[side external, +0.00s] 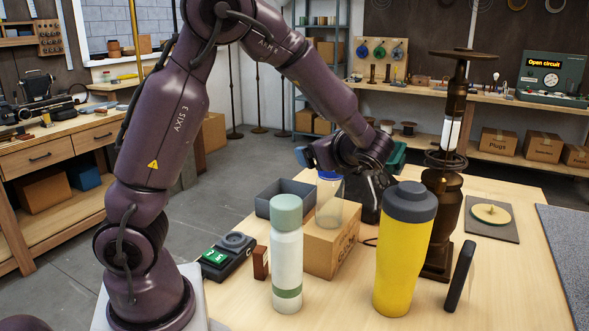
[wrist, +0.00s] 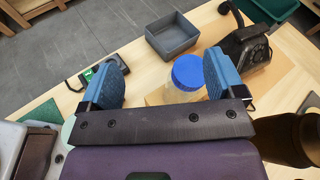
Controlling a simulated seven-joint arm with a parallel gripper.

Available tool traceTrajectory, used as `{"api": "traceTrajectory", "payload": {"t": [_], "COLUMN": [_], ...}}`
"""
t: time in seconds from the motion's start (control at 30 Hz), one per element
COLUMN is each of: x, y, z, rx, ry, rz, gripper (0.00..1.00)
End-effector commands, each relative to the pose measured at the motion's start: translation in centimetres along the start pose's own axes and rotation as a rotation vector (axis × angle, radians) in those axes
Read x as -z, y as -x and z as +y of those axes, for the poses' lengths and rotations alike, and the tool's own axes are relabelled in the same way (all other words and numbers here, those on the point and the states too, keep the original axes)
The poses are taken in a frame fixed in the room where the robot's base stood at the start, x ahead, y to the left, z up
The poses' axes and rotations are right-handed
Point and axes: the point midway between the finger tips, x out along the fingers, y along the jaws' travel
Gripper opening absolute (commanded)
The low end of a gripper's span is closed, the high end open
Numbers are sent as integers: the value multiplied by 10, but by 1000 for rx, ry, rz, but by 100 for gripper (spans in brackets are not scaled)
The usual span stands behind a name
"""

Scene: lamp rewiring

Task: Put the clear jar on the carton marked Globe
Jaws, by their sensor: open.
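The clear jar (side external: 328,205) with a blue lid stands upright, apparently resting on top of a brown carton (side external: 322,256). The lettering on the carton's right face is too slanted and small to read. In the wrist view, the jar's blue lid (wrist: 187,72) shows between my two blue finger pads, closer to the right one, with part of the carton (wrist: 157,97) below. My gripper (wrist: 163,79) is open and holds nothing; a gap shows between the left pad and the jar. In the side view, my wrist is just above and behind the jar.
A white-green bottle (side external: 287,255) and a yellow tumbler (side external: 405,250) stand in front of the carton. A dark lamp stem (side external: 447,205) rises at right. A grey tray (side external: 268,205) lies behind, and a small device with a green display (side external: 217,256) sits left.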

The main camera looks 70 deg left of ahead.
Motion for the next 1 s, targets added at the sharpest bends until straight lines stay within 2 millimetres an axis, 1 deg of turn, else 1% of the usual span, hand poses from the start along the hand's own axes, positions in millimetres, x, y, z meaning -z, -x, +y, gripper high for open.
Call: {"api": "traceTrajectory", "payload": {"t": [0.03, 0.1, 0.17, 0.2, 0.27, 0.3, 0.4, 0.5, 0.6, 0.7, 0.8, 1.0], "x": [-9, -13, -15, -16, -17, -18, -21, -24, -26, -28, -29, -29], "y": [6, 17, 30, 40, 56, 67, 97, 124, 144, 156, 162, 163], "z": [18, 42, 61, 73, 90, 100, 123, 140, 152, 158, 161, 161], "rx": [-54, -134, -201, -246, -315, -362, -478, -586, -674, -733, -762, -770], "ry": [117, 273, 405, 493, 622, 708, 911, 1081, 1203, 1276, 1308, 1313], "rz": [113, 266, 395, 479, 602, 683, 876, 1041, 1162, 1239, 1274, 1279], "gripper": [88, 88, 88, 88, 88, 88, 88, 88, 88, 88, 88, 88]}}
